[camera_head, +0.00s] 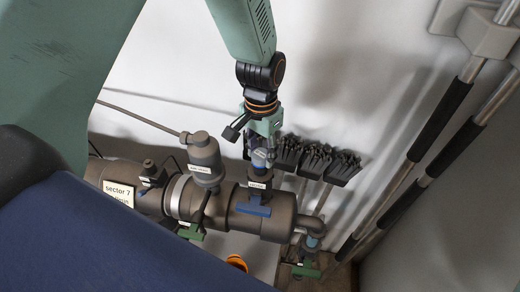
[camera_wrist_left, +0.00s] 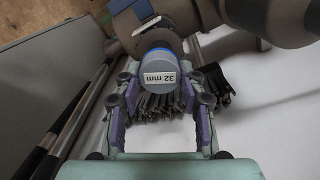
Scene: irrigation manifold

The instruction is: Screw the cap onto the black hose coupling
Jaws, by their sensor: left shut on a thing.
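A round grey-blue cap (camera_head: 260,158) is between the fingers of my left gripper (camera_head: 264,140). Directly under the cap in the head view is a dark upright coupling (camera_head: 262,179) with a small white label, above a blue valve handle (camera_head: 253,208). The cap lines up with it, but I cannot tell whether its thread is engaged. My right gripper is not in view.
The thick grey manifold pipe (camera_head: 275,222) runs across below, with a grey cylindrical fitting (camera_head: 204,152) left of the cap. Black-gripped poles (camera_head: 440,152) stand farther right. An orange ring (camera_head: 237,262) is below.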

